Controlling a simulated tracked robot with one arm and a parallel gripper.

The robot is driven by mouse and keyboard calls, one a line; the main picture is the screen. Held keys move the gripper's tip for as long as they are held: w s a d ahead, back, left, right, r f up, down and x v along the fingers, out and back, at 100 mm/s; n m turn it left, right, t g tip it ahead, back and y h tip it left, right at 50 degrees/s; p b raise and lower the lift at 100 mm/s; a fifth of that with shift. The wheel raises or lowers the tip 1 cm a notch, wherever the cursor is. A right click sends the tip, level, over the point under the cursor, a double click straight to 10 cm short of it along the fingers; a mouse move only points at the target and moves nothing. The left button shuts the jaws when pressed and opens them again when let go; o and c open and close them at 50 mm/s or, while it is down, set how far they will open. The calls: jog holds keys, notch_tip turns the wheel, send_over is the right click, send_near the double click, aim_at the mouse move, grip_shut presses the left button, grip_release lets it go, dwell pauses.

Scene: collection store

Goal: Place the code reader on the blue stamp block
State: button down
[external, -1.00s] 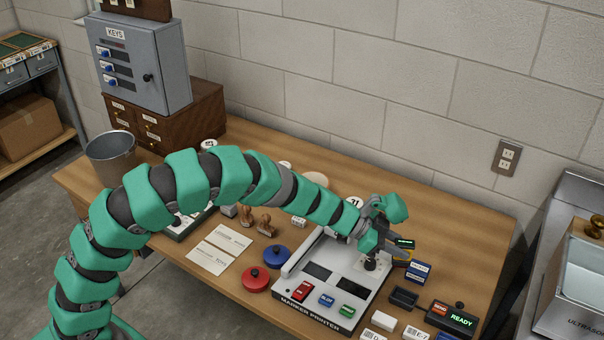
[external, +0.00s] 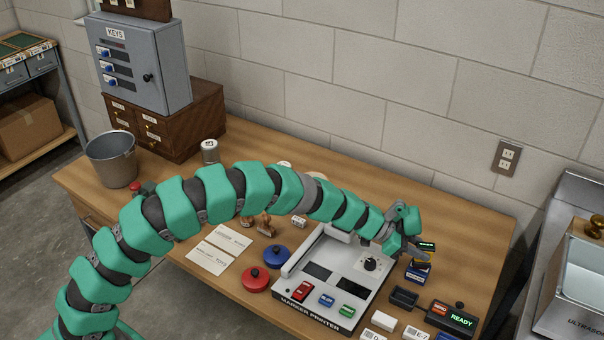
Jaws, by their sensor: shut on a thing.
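The green wrist and the fingers hide part of the reader. The reader appears above or at the far side of the block. I cannot tell whether they touch.
The marker printer (external: 335,318) with a dial and coloured keys lies left of the gripper. Round red (external: 256,281) and blue (external: 277,256) pads lie left. The back right desk is clear.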

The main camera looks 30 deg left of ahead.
jog(key=shift+f, duration=0.15)
jog(key=c, duration=1.2)
grip_release()
jog(key=shift+o, duration=0.2)
jog(key=shift+s+a+r, duration=0.1)
jog(key=shift+a+r, duration=0.25)
jog(key=shift+a, duration=0.05)
jog(key=p+v, duration=0.2)
jog(key=v, duration=0.9)
jog(key=shift+s, duration=0.1)
